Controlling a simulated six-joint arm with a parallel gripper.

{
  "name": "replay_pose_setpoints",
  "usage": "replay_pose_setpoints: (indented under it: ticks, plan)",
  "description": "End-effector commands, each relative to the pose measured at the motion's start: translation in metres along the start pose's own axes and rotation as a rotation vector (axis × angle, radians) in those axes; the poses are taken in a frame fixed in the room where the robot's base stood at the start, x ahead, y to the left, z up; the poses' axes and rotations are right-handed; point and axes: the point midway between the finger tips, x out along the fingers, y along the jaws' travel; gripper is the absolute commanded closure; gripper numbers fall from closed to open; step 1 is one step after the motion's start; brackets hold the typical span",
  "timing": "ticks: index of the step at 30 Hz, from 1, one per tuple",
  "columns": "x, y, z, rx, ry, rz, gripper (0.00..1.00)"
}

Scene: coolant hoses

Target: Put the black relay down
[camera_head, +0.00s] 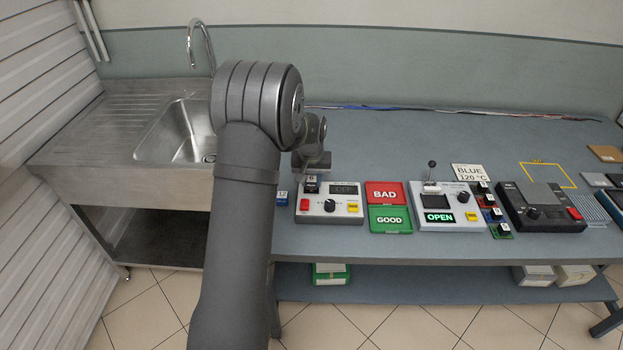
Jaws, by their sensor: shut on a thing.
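My gripper (311,172) points down over the back left of a white tester box (330,213) and is shut on a small black relay (311,187) with a white label on top. The relay is at or just above the box's top face; I cannot tell whether it is seated in a socket. My gripper hides its back part. The box has a dark display (345,189), a red button, a black knob and a yellow button.
A blue relay (282,198) stands left of the box. A red BAD tray (386,193) and a green GOOD tray (390,219) lie to the right. Beyond are a white lever device (446,215) reading OPEN, several small relays (496,214) and a black device (540,212).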

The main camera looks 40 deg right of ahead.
Motion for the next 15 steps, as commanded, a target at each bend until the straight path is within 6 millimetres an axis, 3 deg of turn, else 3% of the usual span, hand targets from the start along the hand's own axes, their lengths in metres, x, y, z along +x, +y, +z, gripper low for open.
replay_pose_setpoints:
  ticks: [1, 2, 4, 15]
  plan:
    - [0.0019, 0.0, 0.0004, 0.0, -0.001, 0.0, 0.92]
    - [0.0013, 0.0, 0.0002, 0.0, 0.0, 0.0, 0.64]
    - [0.0012, 0.0, 0.0002, 0.0, 0.0, 0.0, 0.5]
    - [-0.0036, 0.0, -0.0008, 0.0, 0.001, 0.0, 0.48]
